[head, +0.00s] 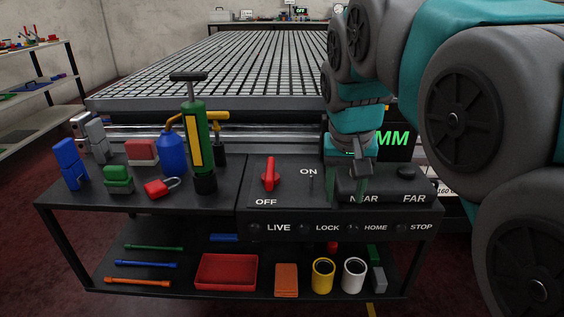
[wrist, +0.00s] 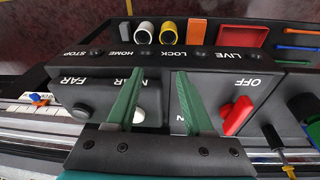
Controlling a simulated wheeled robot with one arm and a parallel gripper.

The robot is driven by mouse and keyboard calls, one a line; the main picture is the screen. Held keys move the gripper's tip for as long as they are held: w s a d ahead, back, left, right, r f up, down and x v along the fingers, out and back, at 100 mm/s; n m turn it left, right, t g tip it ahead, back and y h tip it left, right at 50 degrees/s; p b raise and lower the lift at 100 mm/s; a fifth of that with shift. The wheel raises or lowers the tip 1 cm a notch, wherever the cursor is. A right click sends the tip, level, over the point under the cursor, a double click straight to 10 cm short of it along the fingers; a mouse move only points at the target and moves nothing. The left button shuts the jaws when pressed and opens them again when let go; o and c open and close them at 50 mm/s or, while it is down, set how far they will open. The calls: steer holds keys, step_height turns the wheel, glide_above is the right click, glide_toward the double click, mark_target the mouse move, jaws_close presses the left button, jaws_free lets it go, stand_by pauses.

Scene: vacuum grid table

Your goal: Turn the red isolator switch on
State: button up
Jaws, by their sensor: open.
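The red isolator switch (head: 270,174) sits on the black control panel (head: 290,211), left of its middle. Its handle stands roughly upright in the head view, its lower end near the OFF label, with the ON label up to its right. In the wrist view the red switch (wrist: 237,115) is to the right of my gripper (wrist: 160,85), apart from it. My gripper is open, its two green fingers spread and empty. In the head view my gripper (head: 362,188) hangs over the NEAR/FAR part of the panel, right of the switch.
A black knob (head: 406,172) is on the raised NEAR/FAR block. Left of the panel stand a green pump (head: 194,140), a blue oil can (head: 172,152) and a red padlock (head: 161,187). The slatted grid table (head: 230,62) lies behind.

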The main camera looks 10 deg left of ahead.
steer(key=n+t+y, duration=0.1)
steer(key=t, duration=0.1)
glide_toward(270, 168)
steer(key=shift+w+f+b, duration=0.3)
steer(key=shift+f+b, duration=0.1)
steer(key=shift+f, duration=0.1)
steer(key=x, duration=0.7)
steer(key=shift+w+f, duration=0.1)
steer(key=shift+f, duration=0.3)
jaws_close()
